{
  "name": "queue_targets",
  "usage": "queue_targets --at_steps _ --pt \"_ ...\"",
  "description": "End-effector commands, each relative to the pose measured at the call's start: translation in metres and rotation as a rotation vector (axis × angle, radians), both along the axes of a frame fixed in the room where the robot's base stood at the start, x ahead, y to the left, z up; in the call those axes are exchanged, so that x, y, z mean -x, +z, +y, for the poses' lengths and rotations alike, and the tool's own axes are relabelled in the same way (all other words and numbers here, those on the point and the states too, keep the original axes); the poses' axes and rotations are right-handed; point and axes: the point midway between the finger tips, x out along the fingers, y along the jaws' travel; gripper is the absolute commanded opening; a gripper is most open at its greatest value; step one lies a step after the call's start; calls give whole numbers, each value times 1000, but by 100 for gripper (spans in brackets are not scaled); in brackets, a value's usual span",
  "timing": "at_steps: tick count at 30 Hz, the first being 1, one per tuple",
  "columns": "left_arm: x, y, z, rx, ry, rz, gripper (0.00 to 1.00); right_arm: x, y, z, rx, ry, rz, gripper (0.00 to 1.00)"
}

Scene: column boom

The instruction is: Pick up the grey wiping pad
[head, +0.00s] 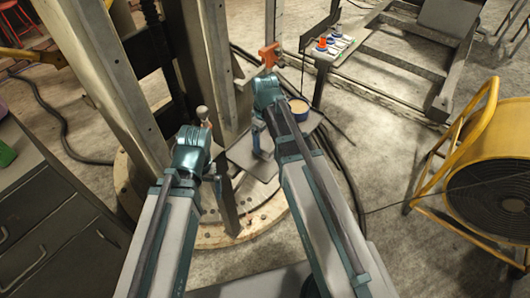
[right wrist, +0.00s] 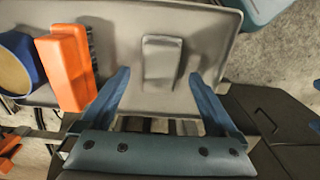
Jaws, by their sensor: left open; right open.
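The grey wiping pad (right wrist: 161,60) is a small block lying on a grey tray (right wrist: 215,30) in the right wrist view. My right gripper (right wrist: 159,76) is open, with one blue finger on each side of the pad and visible gaps between. I cannot tell its height over the tray. In the head view, my right gripper (head: 260,142) hangs over the tray (head: 240,152), and the pad is hidden. My left gripper (head: 217,165) is open and empty, left of the tray beside the column base.
An orange brush (right wrist: 65,65) with dark bristles and a blue tub (right wrist: 24,66) lie left of the pad. The tub also shows in the head view (head: 299,106). Steel columns (head: 205,60) stand behind my arms. A yellow fan (head: 490,150) stands right, a grey cabinet (head: 40,220) left.

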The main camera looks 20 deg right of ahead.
Motion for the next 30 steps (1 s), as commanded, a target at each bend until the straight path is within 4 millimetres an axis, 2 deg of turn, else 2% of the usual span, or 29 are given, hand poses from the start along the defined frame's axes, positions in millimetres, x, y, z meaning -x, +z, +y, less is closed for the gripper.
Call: queue_targets --at_steps 1,4,14,27,29,30 --pt "0 -14 0 0 0 0 99 0 -14 -1 0 0 0 95" --pt "0 -24 0 0 0 0 99 0 -24 0 0 0 0 95" --pt "0 -26 0 0 0 0 99 0 -26 0 0 0 0 95" --pt "0 -26 0 0 0 0 99 0 -26 0 0 0 0 16" --pt "0 -26 0 0 0 0 99 0 -26 0 0 0 0 5" --pt "0 -26 0 0 0 0 99 0 -26 0 0 0 0 4"
